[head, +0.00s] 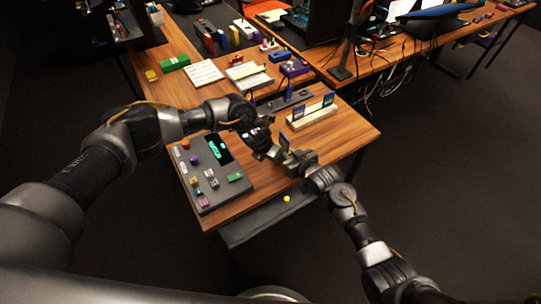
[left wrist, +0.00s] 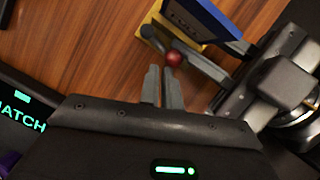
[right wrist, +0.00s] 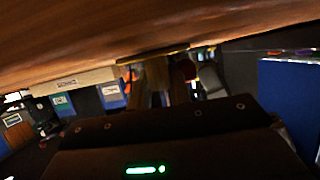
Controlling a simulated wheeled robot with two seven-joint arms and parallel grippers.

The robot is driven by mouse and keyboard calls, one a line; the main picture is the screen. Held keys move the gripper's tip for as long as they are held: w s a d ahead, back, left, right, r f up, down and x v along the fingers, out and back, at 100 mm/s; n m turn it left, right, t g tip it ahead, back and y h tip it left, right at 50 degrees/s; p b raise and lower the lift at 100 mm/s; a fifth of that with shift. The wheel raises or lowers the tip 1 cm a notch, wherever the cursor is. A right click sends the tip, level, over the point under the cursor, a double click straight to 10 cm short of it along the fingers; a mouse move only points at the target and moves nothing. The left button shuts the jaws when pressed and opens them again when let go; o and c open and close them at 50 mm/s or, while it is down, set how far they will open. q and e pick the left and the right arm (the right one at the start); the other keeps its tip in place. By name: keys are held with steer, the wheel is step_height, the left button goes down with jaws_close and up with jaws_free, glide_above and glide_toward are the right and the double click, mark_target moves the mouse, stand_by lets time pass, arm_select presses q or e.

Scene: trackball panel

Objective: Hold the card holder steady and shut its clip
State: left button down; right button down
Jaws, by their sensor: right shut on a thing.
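The card holder is a small yellow stand with a blue card (left wrist: 200,20) in the left wrist view. Its blue card also shows in the head view (head: 284,141), between my two grippers. A red ball knob (left wrist: 173,57), seemingly on the clip's lever, stands out beside the card. My left gripper (left wrist: 162,72) has its fingers together, just short of the red knob in the picture; contact cannot be told. My right gripper (head: 297,164) is shut on the card holder from the right. The holder's yellow edge (right wrist: 152,54) crosses above its fingers in the dark right wrist view.
A grey panel (head: 226,198) with a screen, coloured knobs and buttons lies left of the grippers. A pale rack with blue cards (head: 312,114) stands behind them. The desk's front edge is close.

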arm_select(q)
steer(key=shift+w+a+r, duration=0.15)
steer(key=shift+w, duration=0.05)
arm_select(e)
steer(key=shift+s+a, duration=0.25)
arm_select(q)
steer(key=shift+s+a, duration=0.15)
steer(key=shift+s, duration=0.1)
steer(key=s, duration=0.1)
steer(key=s+a, duration=0.1)
steer(key=shift+s+a, duration=0.15)
steer(key=shift+s, duration=0.2)
arm_select(e)
steer(key=shift+w+d, duration=0.1)
steer(key=shift+d, duration=0.05)
arm_select(q)
steer(key=v, duration=1)
steer(key=shift+s, duration=0.4)
steer(key=v, duration=1)
steer(key=shift+w+d+r, duration=0.25)
steer(key=shift+d+r, duration=0.05)
steer(key=shift+r, duration=0.15)
